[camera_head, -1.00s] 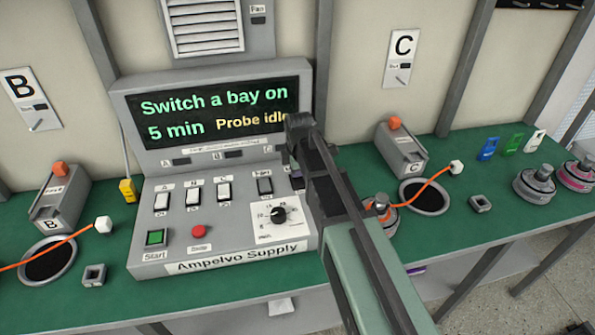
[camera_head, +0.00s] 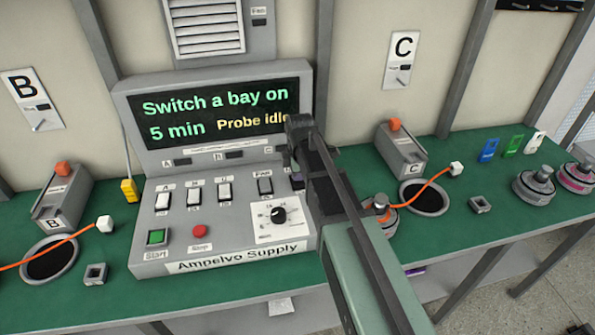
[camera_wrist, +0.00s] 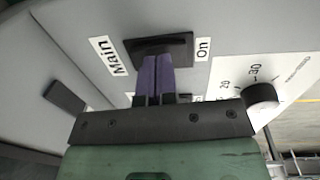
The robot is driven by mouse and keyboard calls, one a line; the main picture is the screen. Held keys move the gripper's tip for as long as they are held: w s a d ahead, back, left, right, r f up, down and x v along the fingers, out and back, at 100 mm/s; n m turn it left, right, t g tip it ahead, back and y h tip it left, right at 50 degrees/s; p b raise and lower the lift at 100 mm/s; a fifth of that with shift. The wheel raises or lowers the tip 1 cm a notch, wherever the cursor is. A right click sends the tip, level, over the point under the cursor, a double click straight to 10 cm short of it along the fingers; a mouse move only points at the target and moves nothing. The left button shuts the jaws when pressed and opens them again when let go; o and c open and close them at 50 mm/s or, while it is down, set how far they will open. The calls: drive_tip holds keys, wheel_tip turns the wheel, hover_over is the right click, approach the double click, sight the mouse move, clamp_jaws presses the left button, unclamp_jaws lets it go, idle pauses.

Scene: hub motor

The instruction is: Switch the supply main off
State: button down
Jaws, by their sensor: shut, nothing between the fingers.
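The supply main switch (camera_wrist: 165,47) is a dark rocker in a black frame on the grey panel. In the wrist view it sits between a "Main" label and an "On" label. My gripper (camera_wrist: 154,62) is shut and empty. Its purple fingers overlap the lower part of the switch in that view; I cannot tell whether they touch it. The fingers hide part of the rocker, so its position is unclear. In the head view the Ampelvo Supply (camera_head: 150,215) stands on the green bench, and my arm covers its right side, including most of the main switch area.
Left of my arm, the panel has several rocker switches (camera_head: 194,194), a dial (camera_head: 278,215), a red stop button (camera_head: 199,230) and a green start button (camera_head: 157,236). The display (camera_head: 215,115) reads "Switch a bay on", "5 min" and "Probe idle". Bay C (camera_head: 402,150) stands to the right.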

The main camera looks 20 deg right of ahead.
sight(300, 185)
wheel_tip(300, 185, up, 14)
drive_tip(key=s+p, duration=0.2)
drive_tip(key=p, duration=1.2)
drive_tip(key=shift+f, duration=0.1)
